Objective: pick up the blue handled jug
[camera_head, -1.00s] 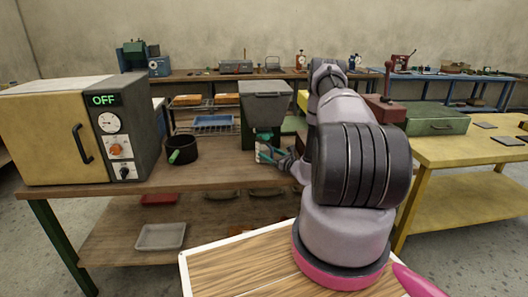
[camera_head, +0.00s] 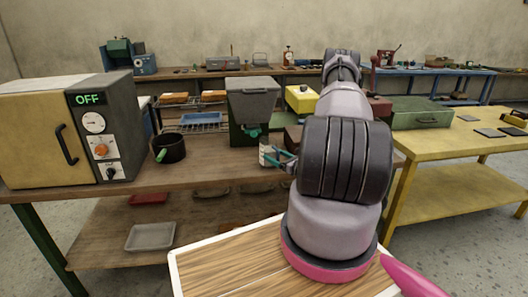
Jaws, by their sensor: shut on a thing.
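A small pale jug (camera_head: 264,150) stands out at the front right of the grey and green hopper machine (camera_head: 251,112), over the brown workbench. Its blue-teal handle is on its right side, at my gripper (camera_head: 279,161). My gripper is shut on the jug at that handle. It is small in view, so the finger contact is hard to make out. I cannot tell whether the jug's base touches the bench top. My arm hides what is to the right of the gripper.
A black pot (camera_head: 169,148) with a green handle stands left on the brown workbench (camera_head: 205,172). A yellow-doored oven (camera_head: 60,130) reading OFF is at the far left. A yellow box (camera_head: 300,98) sits behind the machine. A yellow table (camera_head: 450,145) is at right.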

